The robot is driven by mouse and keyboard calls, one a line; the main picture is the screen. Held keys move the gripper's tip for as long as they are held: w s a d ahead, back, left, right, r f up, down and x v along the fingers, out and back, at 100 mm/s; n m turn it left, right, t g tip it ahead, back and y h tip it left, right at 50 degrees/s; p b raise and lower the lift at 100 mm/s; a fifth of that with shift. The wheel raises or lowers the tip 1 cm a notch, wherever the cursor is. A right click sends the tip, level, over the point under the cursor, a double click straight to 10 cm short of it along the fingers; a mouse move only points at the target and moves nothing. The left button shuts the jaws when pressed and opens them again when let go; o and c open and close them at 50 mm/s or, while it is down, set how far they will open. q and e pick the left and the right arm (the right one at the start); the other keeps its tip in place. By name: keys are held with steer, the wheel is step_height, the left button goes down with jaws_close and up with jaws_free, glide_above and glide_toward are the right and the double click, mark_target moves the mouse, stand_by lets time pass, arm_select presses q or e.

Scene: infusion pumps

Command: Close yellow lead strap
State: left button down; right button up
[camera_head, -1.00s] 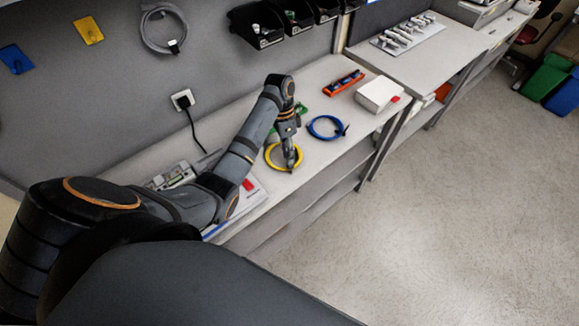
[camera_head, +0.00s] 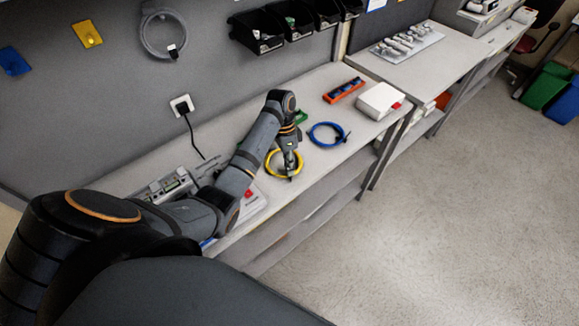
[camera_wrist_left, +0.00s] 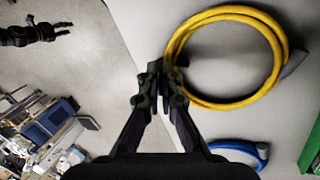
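The yellow lead (camera_head: 271,169) lies coiled in a loop on the bench. It fills the upper right of the left wrist view (camera_wrist_left: 274,70), with a grey end piece (camera_wrist_left: 294,64) at its right side. My left gripper (camera_head: 290,176) is at the near edge of the loop. In the left wrist view its fingertips (camera_wrist_left: 162,70) are close together, right beside the loop's left edge. The strap is not clear; the fingertips cover that spot, so I cannot tell whether they pinch it. A small dark arm end, seemingly my right gripper (camera_wrist_left: 50,32), shows over the floor.
A coiled blue lead (camera_head: 328,146) lies to the right of the yellow one. A green item (camera_head: 301,117) is behind the gripper. An orange tray (camera_head: 344,90) and a white box (camera_head: 381,101) stand further right. The bench's front edge is close to the gripper.

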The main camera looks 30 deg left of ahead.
arm_select(q)
steer(key=shift+a+r+g+h+p, duration=0.1)
steer(key=shift+r+g+h+p, duration=0.05)
steer(key=shift+g+h+p, duration=0.15)
steer(key=shift+w+a+f+g+h, duration=0.15)
steer(key=shift+w+f+g+h, duration=0.15)
steer(key=shift+g+h, duration=0.35)
